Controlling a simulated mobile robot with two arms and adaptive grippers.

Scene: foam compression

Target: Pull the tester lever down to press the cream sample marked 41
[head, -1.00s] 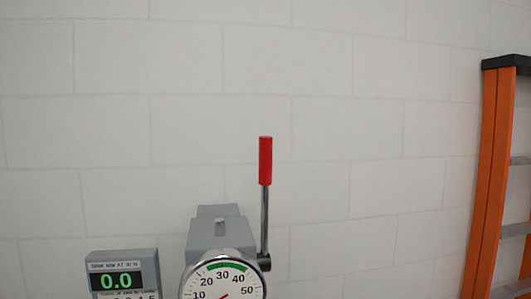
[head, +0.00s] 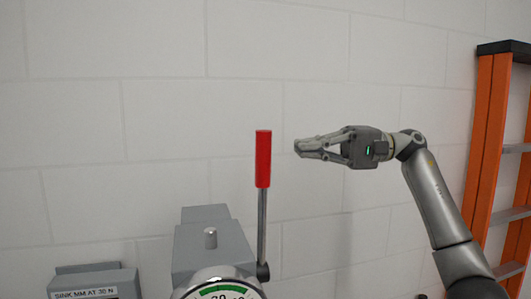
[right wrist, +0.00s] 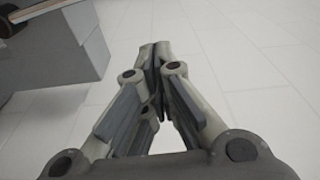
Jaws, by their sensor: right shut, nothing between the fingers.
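The tester lever stands upright, with a red grip (head: 263,158) on a thin metal rod (head: 262,222), at the right side of the grey tester head (head: 211,248). My right gripper (head: 298,148) is shut and empty, to the right of the red grip with a gap between them, pointing left. In the right wrist view its fingertips (right wrist: 155,48) meet. The cream sample marked 41 is out of frame. My left gripper is not in view.
The round dial (head: 218,289) is cut off at the bottom edge. A grey readout box (head: 95,282) stands left of it. An orange ladder (head: 487,140) leans at the far right. The pale block wall (head: 150,120) is behind.

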